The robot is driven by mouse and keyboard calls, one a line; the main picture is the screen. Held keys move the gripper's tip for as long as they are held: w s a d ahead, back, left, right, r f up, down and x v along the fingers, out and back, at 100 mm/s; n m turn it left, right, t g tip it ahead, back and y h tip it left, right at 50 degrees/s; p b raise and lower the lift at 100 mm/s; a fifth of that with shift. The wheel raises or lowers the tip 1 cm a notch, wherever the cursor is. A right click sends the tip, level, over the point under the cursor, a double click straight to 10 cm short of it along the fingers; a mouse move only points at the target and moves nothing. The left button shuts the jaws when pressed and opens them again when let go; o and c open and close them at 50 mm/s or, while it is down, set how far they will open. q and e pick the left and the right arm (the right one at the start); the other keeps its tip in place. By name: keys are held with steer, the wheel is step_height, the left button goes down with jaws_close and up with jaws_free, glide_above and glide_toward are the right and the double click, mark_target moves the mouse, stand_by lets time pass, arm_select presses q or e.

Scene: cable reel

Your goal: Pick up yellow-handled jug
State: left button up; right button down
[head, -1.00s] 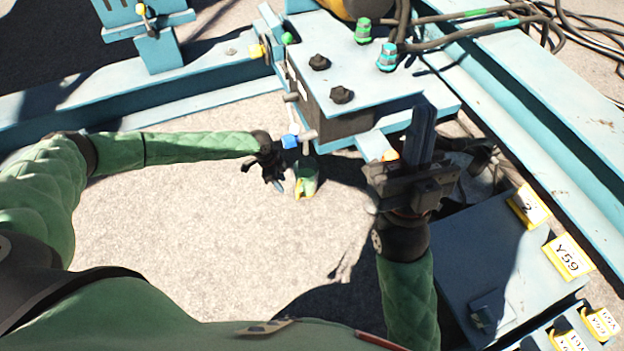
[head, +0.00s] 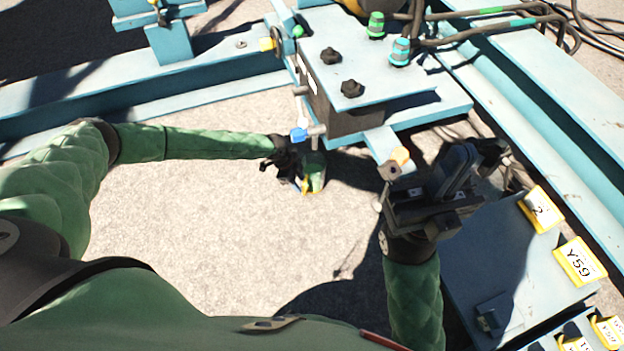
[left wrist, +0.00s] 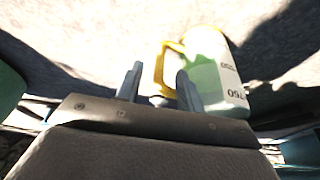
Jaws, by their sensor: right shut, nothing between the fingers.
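The jug (head: 315,172) stands on the pale ground below the blue frame, with green on its side and yellow at its handle. In the left wrist view the white and green jug (left wrist: 226,78) has its yellow handle (left wrist: 163,72) towards my left gripper (left wrist: 158,84). The two fingers are apart, with part of the handle in the space between them; I cannot tell whether they touch it. In the head view my left gripper (head: 291,170) is close beside the jug's left side. My right gripper (head: 462,168) is shut and empty, above the ground to the right.
A blue machine frame (head: 375,60) with dark knobs overhangs just behind the jug. A blue box with yellow tags (head: 577,262) is at right. Ground to the left is clear.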

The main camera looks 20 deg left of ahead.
arm_select(q)
steer(key=x, duration=0.3)
steer(key=shift+b, duration=0.3)
jaws_close()
steer(key=shift+r, duration=0.1)
steer(key=shift+r, duration=0.2)
